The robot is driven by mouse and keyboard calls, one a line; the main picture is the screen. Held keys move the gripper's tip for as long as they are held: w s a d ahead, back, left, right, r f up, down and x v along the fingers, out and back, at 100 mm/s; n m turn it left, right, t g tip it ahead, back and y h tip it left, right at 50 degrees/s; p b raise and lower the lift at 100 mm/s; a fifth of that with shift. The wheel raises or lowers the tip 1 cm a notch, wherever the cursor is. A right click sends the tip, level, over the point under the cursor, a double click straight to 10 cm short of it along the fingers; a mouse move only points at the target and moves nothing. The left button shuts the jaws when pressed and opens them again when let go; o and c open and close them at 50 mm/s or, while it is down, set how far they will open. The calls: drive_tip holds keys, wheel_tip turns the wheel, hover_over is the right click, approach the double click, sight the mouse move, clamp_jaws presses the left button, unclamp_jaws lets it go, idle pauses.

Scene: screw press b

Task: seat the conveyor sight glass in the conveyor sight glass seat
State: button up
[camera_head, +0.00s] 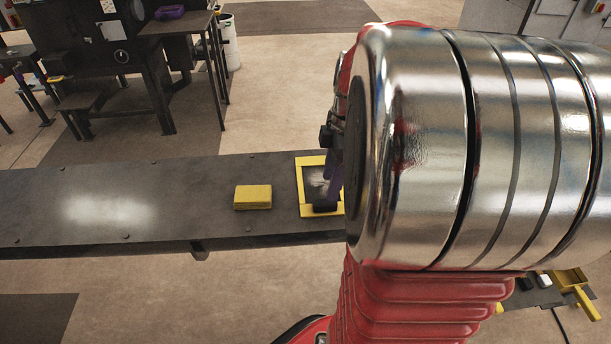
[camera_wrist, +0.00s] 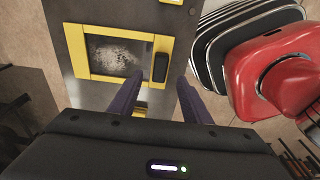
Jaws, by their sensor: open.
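A yellow rectangular frame (camera_wrist: 82,61) lies on a dark bench-like surface, around a dark pane with a whitish smudged patch (camera_wrist: 115,53). I take these as the sight glass and its seat; I cannot tell whether the pane is loose or seated. A black upright block like a handle (camera_wrist: 160,68) stands at the frame's right side in the wrist view. My gripper (camera_wrist: 160,80) is open, its purple fingers apart on either side of the block's near end, touching nothing that I can make out. In the head view the frame (camera_head: 309,160) is partly hidden by my arm.
A yellow block (camera_head: 252,197) lies on the long dark surface (camera_head: 110,205), left of the frame. The surface further left is clear. Dark machinery and a small table (camera_head: 178,22) with a purple item stand behind, across open floor.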

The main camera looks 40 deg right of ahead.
sight(325, 201)
drive_tip(key=shift+f, duration=0.45)
drive_tip(key=shift+w+a+f, duration=0.1)
drive_tip(key=shift+a+f, duration=0.05)
drive_tip(key=shift+f, duration=0.7)
drive_tip(key=shift+w+a+f, duration=0.1)
drive_tip(key=shift+w+f, duration=0.05)
drive_tip(key=shift+f, duration=0.7)
drive_tip(key=shift+w+a+f, duration=0.1)
drive_tip(key=shift+a+f, duration=0.05)
drive_tip(key=shift+f, duration=0.7)
drive_tip(key=shift+c, duration=0.6)
clamp_jaws()
